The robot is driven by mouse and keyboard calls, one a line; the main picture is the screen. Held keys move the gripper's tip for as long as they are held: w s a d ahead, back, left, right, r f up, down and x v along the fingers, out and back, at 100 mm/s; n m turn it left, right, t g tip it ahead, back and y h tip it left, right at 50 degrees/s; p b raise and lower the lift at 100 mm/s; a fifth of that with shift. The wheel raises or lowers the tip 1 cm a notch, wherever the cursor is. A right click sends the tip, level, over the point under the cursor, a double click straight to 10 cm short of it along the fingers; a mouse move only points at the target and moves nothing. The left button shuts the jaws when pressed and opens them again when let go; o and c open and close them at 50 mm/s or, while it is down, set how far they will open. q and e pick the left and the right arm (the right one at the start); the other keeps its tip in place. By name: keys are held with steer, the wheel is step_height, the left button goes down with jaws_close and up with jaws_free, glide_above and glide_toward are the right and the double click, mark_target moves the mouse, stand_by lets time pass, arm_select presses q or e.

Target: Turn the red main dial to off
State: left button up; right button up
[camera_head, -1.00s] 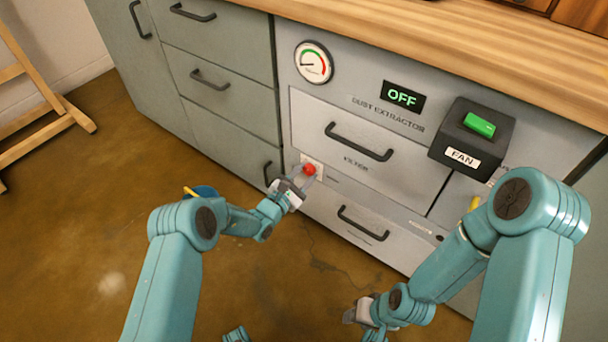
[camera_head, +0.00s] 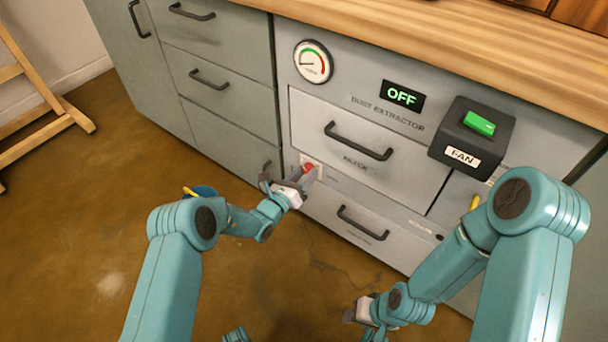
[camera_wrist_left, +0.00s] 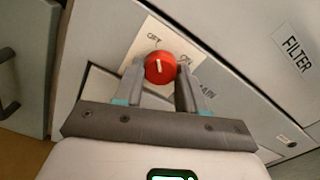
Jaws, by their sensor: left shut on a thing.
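The red main dial (camera_head: 308,167) is a small round knob on a pale plate low on the grey cabinet front. In the left wrist view the dial (camera_wrist_left: 160,67) has a white pointer line. The line runs nearly upright in the picture, its upper end towards the OFF label, with the ON label to the right. My left gripper (camera_head: 309,174) is shut on the dial, one finger on each side in the wrist view. My right gripper (camera_head: 352,313) hangs low near the floor, away from the dial. Its jaws are too small and dark to read.
The FILTER drawer handle (camera_head: 358,142) is above the dial, and another drawer handle (camera_head: 363,223) is below right. A black FAN box (camera_head: 472,136) with a green switch sticks out at the right. The display (camera_head: 403,97) reads OFF. Floor at the left is mostly clear.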

arm_select(q)
steer(key=shift+n, duration=0.5)
steer(key=o, duration=1.1)
steer(key=shift+f, duration=0.1)
steer(key=shift+s, duration=0.1)
steer(key=p+v, duration=0.6)
steer(key=v, duration=1)
steer(key=shift+s, duration=0.1)
